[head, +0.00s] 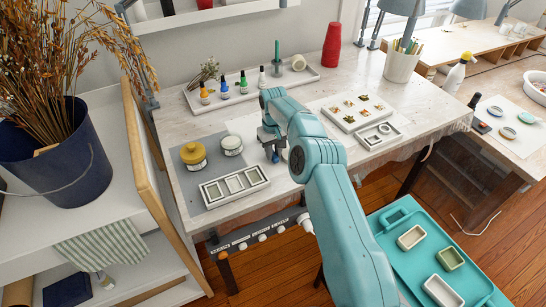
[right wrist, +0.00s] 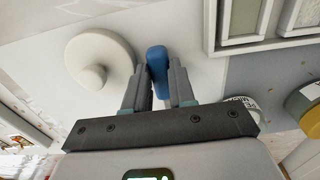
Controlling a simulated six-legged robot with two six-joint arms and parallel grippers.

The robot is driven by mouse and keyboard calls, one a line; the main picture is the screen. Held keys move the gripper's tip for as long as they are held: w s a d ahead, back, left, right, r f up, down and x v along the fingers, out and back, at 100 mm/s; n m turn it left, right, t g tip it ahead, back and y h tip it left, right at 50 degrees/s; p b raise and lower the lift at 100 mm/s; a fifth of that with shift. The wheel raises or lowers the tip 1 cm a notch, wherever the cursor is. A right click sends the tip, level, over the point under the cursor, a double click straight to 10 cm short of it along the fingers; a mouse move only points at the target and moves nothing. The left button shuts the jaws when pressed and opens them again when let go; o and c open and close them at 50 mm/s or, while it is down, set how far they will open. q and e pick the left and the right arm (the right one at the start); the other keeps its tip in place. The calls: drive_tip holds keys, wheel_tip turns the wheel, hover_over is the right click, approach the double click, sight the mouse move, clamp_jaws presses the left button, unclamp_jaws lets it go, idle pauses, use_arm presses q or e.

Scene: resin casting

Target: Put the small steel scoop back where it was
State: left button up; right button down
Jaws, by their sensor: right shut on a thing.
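My right gripper (head: 271,140) is over the worktable, right of the white-lidded jar. In the right wrist view my right gripper (right wrist: 159,88) is shut on a blue piece (right wrist: 157,62), which looks like a handle; it also shows below the fingers in the head view (head: 275,156). No steel bowl is visible, so I cannot tell for sure that this is the small steel scoop. A white round object with a knob (right wrist: 97,65) lies beside the fingers in the right wrist view. My left gripper is not in view.
A white three-compartment mold (head: 235,187) and a yellow-lidded jar (head: 193,155) stand on a grey mat (head: 196,192), with the white-lidded jar (head: 231,146). A long tray (head: 200,104) with small bottles is behind. Trays of small pieces (head: 358,112) lie to the right.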

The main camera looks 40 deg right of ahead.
drive_tip(key=shift+w+f, duration=0.25)
drive_tip(key=shift+f, duration=0.15)
drive_tip(key=shift+d, duration=0.1)
drive_tip(key=shift+s+f, duration=0.2)
drive_tip(key=shift+s, duration=0.05)
drive_tip(key=c, duration=1.2)
unclamp_jaws()
drive_tip(key=shift+r, duration=0.1)
drive_tip(key=shift+w, duration=0.2)
drive_tip(key=shift+s+r, duration=0.15)
drive_tip(key=shift+r, duration=0.4)
drive_tip(key=r, duration=0.5)
drive_tip(key=shift+w+r+b, duration=0.2)
drive_tip(key=shift+r+b, duration=0.1)
drive_tip(key=shift+r, duration=0.1)
wheel_tip(320, 180, up, 5)
drive_tip(key=p, duration=0.2)
drive_tip(key=shift+s+r+p, duration=0.1)
drive_tip(key=shift+r+p, duration=0.1)
drive_tip(key=shift+p, duration=0.15)
